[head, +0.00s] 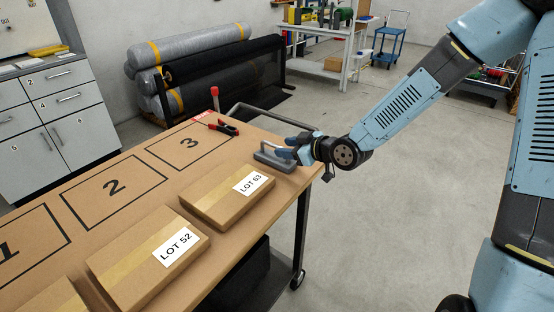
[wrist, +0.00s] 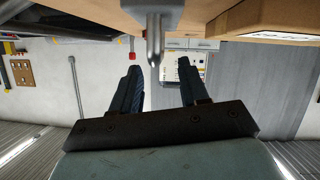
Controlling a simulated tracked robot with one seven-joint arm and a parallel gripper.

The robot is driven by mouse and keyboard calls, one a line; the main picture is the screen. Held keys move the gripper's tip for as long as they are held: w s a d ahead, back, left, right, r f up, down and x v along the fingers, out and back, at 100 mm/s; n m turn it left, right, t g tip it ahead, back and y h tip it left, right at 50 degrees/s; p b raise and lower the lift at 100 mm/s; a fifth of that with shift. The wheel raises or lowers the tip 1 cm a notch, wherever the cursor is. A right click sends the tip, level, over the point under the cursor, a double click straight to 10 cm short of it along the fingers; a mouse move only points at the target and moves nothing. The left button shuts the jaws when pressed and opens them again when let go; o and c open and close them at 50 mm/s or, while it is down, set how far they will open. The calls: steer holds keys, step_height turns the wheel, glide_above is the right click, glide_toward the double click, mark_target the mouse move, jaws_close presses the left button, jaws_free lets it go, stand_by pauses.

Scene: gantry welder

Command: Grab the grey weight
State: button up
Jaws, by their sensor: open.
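The grey weight (head: 268,160) has a flat base and a raised handle. It sits near the table's right end, beyond the LOT 63 box. My gripper (head: 290,150) reaches in from the right, low over the table, with its fingers at the weight's handle. In the wrist view the weight (wrist: 153,25) shows at the top centre, with its handle end-on. There the open fingers of my gripper (wrist: 158,68) stand on either side of the handle's line, with gaps visible. I cannot tell how deep the handle lies between them.
The table (head: 228,222) holds the LOT 63 box (head: 215,200), the LOT 52 box (head: 135,262) and outlined squares numbered 1 to 3. A red-and-black clamp (head: 222,127) is at the far edge, behind the weight. The floor right of the table is clear.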

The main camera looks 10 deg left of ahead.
mark_target(275, 145)
steer(key=shift+x, duration=2.7)
steer(key=shift+d+f, duration=0.1)
steer(key=shift+f, duration=0.05)
jaws_close()
